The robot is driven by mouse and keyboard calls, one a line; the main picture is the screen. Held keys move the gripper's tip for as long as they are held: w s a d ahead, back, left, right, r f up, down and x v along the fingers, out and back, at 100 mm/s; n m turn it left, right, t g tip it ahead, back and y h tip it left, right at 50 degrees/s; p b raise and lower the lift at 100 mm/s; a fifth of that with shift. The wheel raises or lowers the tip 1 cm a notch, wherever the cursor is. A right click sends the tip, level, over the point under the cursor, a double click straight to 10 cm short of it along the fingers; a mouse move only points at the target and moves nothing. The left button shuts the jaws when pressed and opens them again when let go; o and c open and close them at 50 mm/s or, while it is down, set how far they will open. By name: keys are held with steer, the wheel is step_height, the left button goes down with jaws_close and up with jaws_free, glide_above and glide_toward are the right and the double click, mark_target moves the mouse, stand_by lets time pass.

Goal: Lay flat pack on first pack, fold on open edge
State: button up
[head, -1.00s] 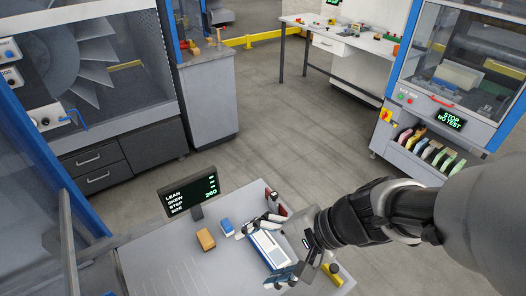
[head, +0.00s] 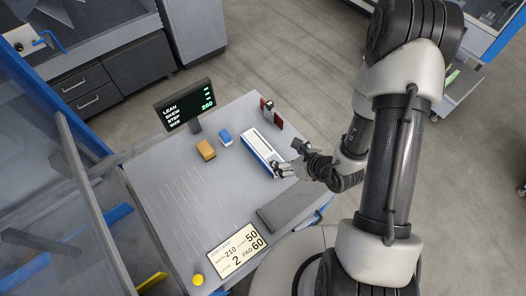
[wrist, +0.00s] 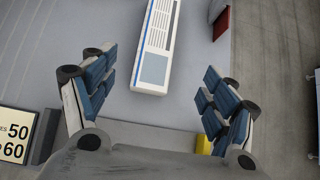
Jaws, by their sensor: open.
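A long white pack (head: 259,146) with printed lines and a blue strip along one edge lies flat on the grey bench (head: 170,190). In the wrist view the pack (wrist: 156,40) shows a grey-blue panel near its close end. I cannot tell whether it is one pack or two stacked; no separate second pack shows. My gripper (head: 291,158) is open at the pack's right side, near its close end. In the wrist view its blue-padded fingers (wrist: 157,80) stand wide apart, with the pack's end ahead between them and nothing held.
A tan block (head: 206,150) and a blue block (head: 225,138) sit left of the pack. A red and dark upright part (head: 271,113) stands behind it. A screen (head: 187,104) stands at the back. A job card (head: 236,252) and yellow button (head: 198,280) are at the front.

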steer(key=b+x, duration=0.2)
steer(key=x, duration=0.8)
steer(key=b+x, duration=0.2)
steer(key=x, duration=0.3)
steer(key=shift+a, duration=0.25)
steer(key=shift+c, duration=0.5)
steer(key=c, duration=1.5)
step_height(320, 180, up, 21)
steer(key=p, duration=0.6)
step_height(320, 180, up, 7)
glide_above(265, 151)
steer(key=d, duration=0.3)
steer(key=d+r+m+t+h+b, duration=0.1)
steer(key=d+r+m+h, duration=0.1)
steer(key=d+r, duration=0.5)
step_height(265, 151, up, 3)
steer(key=shift+s+f+m, duration=0.1)
steer(key=shift+s+m, duration=0.3)
steer(key=shift+m, duration=0.3)
